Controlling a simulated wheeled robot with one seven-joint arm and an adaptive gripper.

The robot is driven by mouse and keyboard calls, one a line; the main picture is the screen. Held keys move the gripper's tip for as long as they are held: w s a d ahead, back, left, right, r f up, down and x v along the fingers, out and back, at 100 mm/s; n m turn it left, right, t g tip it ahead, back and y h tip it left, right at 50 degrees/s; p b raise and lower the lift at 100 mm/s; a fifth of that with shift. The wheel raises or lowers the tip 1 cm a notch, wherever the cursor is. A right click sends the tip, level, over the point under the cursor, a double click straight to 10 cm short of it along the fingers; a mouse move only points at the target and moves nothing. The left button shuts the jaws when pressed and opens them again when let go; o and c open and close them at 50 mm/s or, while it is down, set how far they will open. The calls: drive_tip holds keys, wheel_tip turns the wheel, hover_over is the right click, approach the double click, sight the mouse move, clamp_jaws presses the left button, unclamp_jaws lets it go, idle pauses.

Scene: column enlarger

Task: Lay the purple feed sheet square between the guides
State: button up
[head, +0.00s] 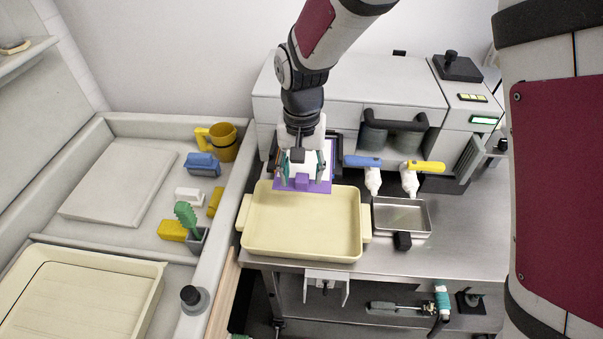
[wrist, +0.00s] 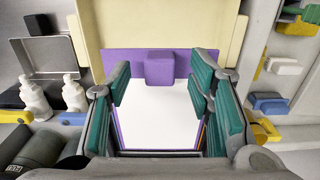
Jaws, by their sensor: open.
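The purple feed sheet (head: 303,187) lies at the back edge of the cream tray, below my gripper. In the wrist view its purple strip (wrist: 120,62) carries a raised purple block (wrist: 159,68), and a white area (wrist: 157,115) with thin purple edges extends from it toward my wrist. My gripper (head: 300,172) points down and is open. Its teal fingers (wrist: 160,88) stand apart on either side of the sheet's middle, with the block between and slightly beyond the tips. I cannot tell whether they touch it. The guides are mostly hidden by my gripper.
The cream tray (head: 303,250) is in front, empty. A steel tray (head: 402,229) and two white bottles with blue (head: 362,161) and yellow (head: 426,166) tops stand right. The grey machine (head: 350,80) is behind. A sink with a mug (head: 223,143) and several small items is left.

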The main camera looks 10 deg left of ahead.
drive_tip(key=shift+r+p, duration=0.9)
drive_tip(key=shift+r, duration=2.35)
wheel_tip(320, 180, up, 12)
drive_tip(key=s+d+r+t+b, duration=0.2)
drive_tip(key=s+d, duration=0.2)
drive_tip(key=d, duration=0.7)
drive_tip(key=s+d+r+t+b, duration=0.2)
drive_tip(key=s+d, duration=0.3)
drive_tip(key=d, duration=0.6)
drive_tip(key=s+d+f+t, duration=0.1)
drive_tip(key=s+d+f, duration=0.2)
drive_tip(key=s+d, duration=0.1)
drive_tip(key=shift+s+d+f+m+t+b, duration=0.25)
drive_tip(key=shift+s+f+m+t+b, duration=0.1)
drive_tip(key=shift+s, duration=0.35)
